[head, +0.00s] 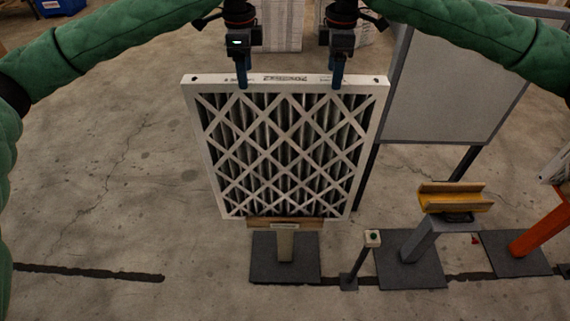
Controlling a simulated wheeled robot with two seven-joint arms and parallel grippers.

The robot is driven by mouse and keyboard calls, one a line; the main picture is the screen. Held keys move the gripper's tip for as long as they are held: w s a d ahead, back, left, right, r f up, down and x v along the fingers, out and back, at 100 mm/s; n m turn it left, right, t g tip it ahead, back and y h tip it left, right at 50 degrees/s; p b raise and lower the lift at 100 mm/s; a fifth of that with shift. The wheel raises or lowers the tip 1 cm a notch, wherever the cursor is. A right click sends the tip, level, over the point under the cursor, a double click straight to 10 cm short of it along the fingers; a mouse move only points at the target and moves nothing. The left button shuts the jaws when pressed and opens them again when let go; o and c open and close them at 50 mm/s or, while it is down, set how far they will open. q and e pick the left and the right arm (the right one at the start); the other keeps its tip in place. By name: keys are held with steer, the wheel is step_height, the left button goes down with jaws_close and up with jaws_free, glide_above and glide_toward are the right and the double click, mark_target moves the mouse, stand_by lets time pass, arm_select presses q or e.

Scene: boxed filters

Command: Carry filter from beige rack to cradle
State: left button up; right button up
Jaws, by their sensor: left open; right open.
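The filter (284,150) is a large pleated panel with a white frame and a diamond lattice. It stands upright in the middle of the head view, its bottom edge at a tan holder (285,225) on a short post with a dark base. My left gripper (242,80) and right gripper (337,79) are both open at the filter's top edge, left and right of its middle. Their fingertips overlap the top frame; I cannot tell whether they touch it. A yellow trough-shaped holder (455,190) on a grey post stands empty to the right.
A grey panel on dark legs (446,80) is behind right. An orange post (540,230) stands at far right. The floor at left is clear.

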mark_target(247, 91)
arm_select(q)
steer(key=shift+f, duration=3.25)
arm_select(e)
steer(key=shift+f, duration=3.25)
arm_select(q)
steer(key=shift+s, duration=0.1)
arm_select(e)
steer(key=shift+s, duration=0.1)
arm_select(q)
steer(key=shift+c, duration=0.5)
arm_select(e)
steer(key=shift+c, duration=0.5)
arm_select(q)
steer(key=c, duration=1.2)
arm_select(e)
steer(key=c, duration=1.2)
